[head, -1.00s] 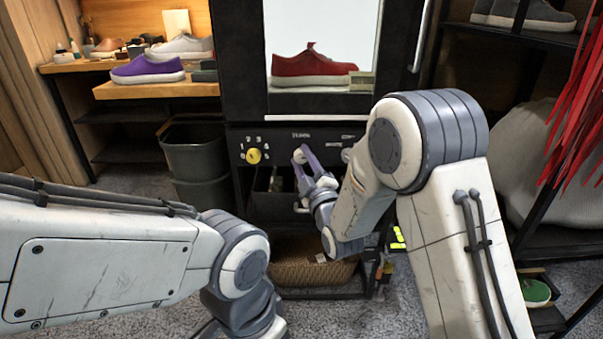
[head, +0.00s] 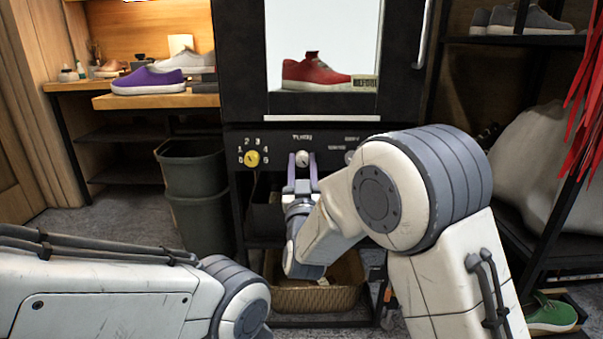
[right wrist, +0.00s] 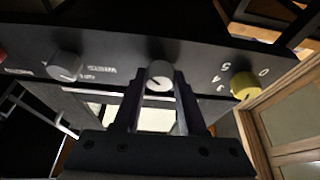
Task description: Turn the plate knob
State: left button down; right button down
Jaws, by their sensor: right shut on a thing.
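The middle knob's label is too small to read surely. My right gripper (head: 302,172) is shut on the middle knob, one finger on each side. In the right wrist view, the middle knob (right wrist: 159,73) sits between the fingertips (right wrist: 158,92), with the yellow knob (right wrist: 244,86) to the right and a grey knob (right wrist: 65,65) to the left. My left gripper is out of view.
A red sneaker (head: 316,72) stands behind the cabinet glass. A wicker basket (head: 313,298) sits low under the panel. Dark bins (head: 195,190) stand left of the cabinet. A shelf rack with shoes (head: 530,18) is at right, and a wooden shelf holds a purple shoe (head: 148,80).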

jog(key=m+h+b, duration=0.1)
jog(key=m, duration=0.2)
jog(key=m+h, duration=0.2)
jog(key=m, duration=0.1)
jog(key=shift+a+f+m+g+b, duration=0.15)
jog(key=shift+m+g+b, duration=0.15)
jog(key=shift+m+b, duration=0.1)
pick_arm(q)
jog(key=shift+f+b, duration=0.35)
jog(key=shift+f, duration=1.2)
pick_arm(e)
jog(key=shift+m+g+h, duration=0.4)
jog(key=shift+m+h, duration=0.4)
jog(key=shift+m, duration=0.75)
jog(key=shift+m+g+h, duration=0.4)
jog(key=shift+m+h, duration=0.4)
jog(key=shift+m, duration=0.75)
jog(key=shift+a, duration=0.1)
jog(key=shift+c, duration=2.3)
grip_release()
jog(key=shift+r, duration=0.2)
